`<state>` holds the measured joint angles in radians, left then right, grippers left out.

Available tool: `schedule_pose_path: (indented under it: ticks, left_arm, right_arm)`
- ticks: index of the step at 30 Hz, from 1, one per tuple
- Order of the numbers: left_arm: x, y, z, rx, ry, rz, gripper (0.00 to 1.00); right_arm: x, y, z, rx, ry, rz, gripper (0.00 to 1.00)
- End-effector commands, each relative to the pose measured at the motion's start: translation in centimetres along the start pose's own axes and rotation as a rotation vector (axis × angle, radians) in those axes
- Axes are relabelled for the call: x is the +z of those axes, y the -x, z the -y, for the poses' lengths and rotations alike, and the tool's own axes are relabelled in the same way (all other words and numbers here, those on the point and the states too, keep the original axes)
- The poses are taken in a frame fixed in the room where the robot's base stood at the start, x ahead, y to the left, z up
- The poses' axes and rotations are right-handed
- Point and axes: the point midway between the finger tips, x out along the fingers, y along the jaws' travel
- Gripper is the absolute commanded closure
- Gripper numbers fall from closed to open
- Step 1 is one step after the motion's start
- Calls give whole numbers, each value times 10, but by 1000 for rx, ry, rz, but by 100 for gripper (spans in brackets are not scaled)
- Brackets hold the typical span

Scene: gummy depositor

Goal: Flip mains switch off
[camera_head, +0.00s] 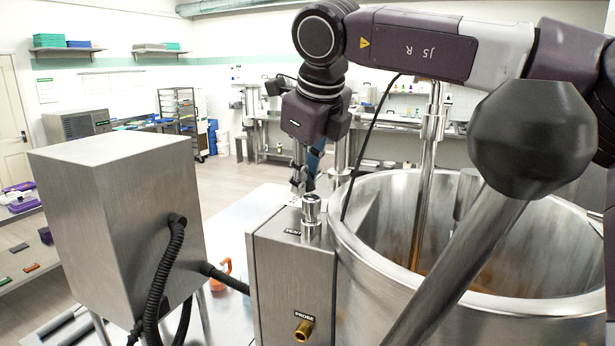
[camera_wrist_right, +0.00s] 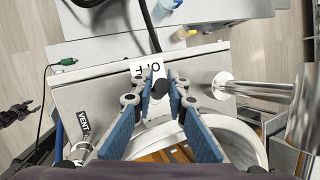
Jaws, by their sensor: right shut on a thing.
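The mains switch shows in the right wrist view as a small dark knob (camera_wrist_right: 160,87) on the steel housing, beside a white label (camera_wrist_right: 147,68) whose letters are partly covered. My right gripper (camera_head: 303,184) reaches down to the top of the steel control box (camera_head: 292,275), behind its vent cap (camera_head: 311,208). In the wrist view its blue-padded fingers (camera_wrist_right: 161,84) are closed in on both sides of the knob. The switch is hidden in the head view, and I cannot tell its position.
A large steel kettle (camera_head: 347,240) stands right of the box, with a stirring shaft (camera_head: 425,170) inside. A tall steel cabinet (camera_head: 110,215) stands left, with black hoses (camera_head: 165,270) running from it.

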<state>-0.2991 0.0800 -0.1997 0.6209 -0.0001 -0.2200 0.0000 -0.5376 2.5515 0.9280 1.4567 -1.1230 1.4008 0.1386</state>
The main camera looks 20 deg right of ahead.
Motion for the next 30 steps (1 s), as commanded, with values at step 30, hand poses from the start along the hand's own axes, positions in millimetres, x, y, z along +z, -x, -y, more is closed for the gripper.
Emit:
schedule_pose_path:
  ticks: [30]
  left_arm:
    - [2, 0, 0, 0, -1, 3, 60]
  right_arm:
    - [2, -2, -1, -8, 17, -45, 68]
